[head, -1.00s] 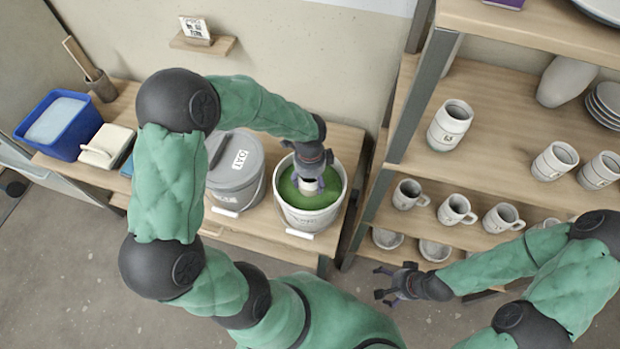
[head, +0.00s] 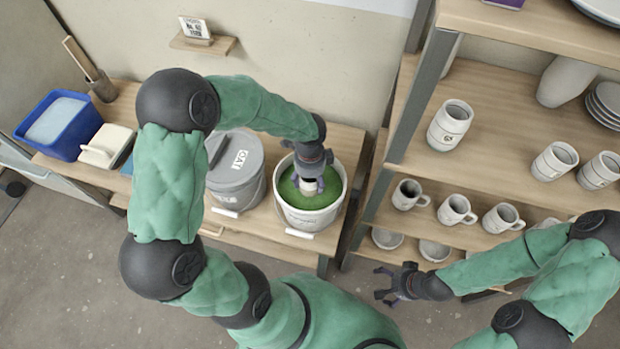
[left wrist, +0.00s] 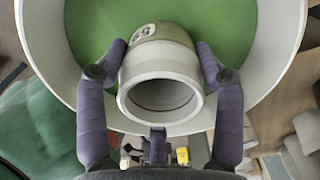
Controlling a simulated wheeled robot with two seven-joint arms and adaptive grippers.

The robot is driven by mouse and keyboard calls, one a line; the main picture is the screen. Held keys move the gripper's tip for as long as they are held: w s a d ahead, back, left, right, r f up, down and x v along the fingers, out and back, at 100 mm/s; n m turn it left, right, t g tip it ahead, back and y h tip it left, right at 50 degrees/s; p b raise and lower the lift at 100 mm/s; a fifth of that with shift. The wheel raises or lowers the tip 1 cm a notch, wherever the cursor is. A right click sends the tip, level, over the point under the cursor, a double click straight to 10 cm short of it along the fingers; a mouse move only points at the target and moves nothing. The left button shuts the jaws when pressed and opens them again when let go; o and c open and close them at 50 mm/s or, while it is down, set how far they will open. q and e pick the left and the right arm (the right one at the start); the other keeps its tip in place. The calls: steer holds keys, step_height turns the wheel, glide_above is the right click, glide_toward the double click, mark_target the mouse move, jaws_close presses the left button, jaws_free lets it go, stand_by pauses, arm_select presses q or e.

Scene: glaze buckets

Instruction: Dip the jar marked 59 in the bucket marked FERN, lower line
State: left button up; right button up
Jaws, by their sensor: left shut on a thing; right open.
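My left gripper (head: 311,187) is shut on a pale jar, over the open white bucket of green glaze. In the left wrist view the jar (left wrist: 160,75) sits between the purple fingers, its mouth toward the camera and its mark, partly seen, reading like 59. The green glaze (left wrist: 90,25) lies behind it; whether the jar's far end is in the glaze I cannot tell. The white bucket (head: 310,218) has writing on its front too small to read. Its rim (left wrist: 40,60) surrounds the jar. My right gripper (head: 388,285) is open and empty, in front of the shelf.
A blue tub (head: 58,125) is at the far left of the bench. The shelf at right holds several jars and mugs (head: 455,210). A small card (head: 195,27) stands on a wall ledge.

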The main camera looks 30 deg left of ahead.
arm_select(q)
steer(key=shift+r, duration=0.15)
steer(key=shift+r+p, duration=2.45)
steer(key=shift+r, duration=0.25)
step_height(320, 180, up, 8)
steer(key=p, duration=0.6)
steer(key=shift+f, duration=0.15)
steer(key=shift+f, duration=0.1)
